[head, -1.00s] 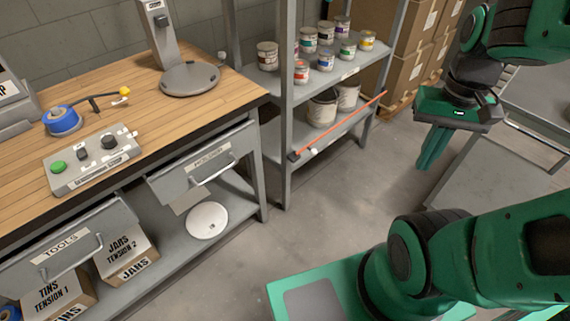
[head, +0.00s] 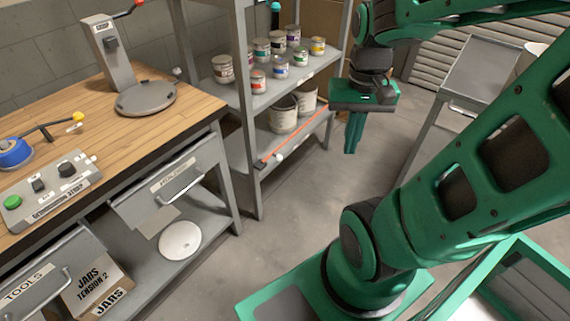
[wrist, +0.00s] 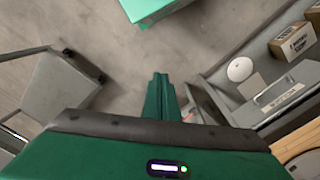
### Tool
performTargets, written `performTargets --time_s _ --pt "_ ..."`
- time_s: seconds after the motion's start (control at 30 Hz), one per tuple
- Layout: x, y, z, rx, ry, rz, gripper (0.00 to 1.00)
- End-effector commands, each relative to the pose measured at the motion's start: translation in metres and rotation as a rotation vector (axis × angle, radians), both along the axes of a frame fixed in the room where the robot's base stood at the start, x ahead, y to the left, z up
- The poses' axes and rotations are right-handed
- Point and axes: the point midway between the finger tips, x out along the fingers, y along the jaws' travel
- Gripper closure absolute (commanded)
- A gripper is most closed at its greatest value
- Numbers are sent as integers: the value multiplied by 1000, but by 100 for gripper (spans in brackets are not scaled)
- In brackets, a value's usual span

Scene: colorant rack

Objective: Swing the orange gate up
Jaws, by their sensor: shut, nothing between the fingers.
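The orange gate (head: 300,133) is a thin bar across the front of the lower shelf of the grey rack. It slopes from a dark mount at its left end up to the right in the picture, in front of two white buckets. A small white knob (head: 279,157) sits by the bar near its left end. My gripper (head: 352,150) points down, to the right of the rack and apart from the gate. Its fingers are together and empty, also in the wrist view (wrist: 160,80). The gate cannot be made out clearly in the wrist view.
The rack's upper shelf (head: 270,88) holds several small paint tins. A wooden workbench (head: 160,122) with drawers stands to the left. A grey cart (head: 470,75) is at the right. The floor (head: 300,200) in front of the rack is clear.

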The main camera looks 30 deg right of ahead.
Motion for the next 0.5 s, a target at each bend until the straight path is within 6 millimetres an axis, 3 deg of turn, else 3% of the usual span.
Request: performTargets --time_s 0.27,0.5 --pt "79 -31 -45 35 -8 -117 100" --pt "141 -51 -102 117 -37 -230 100"
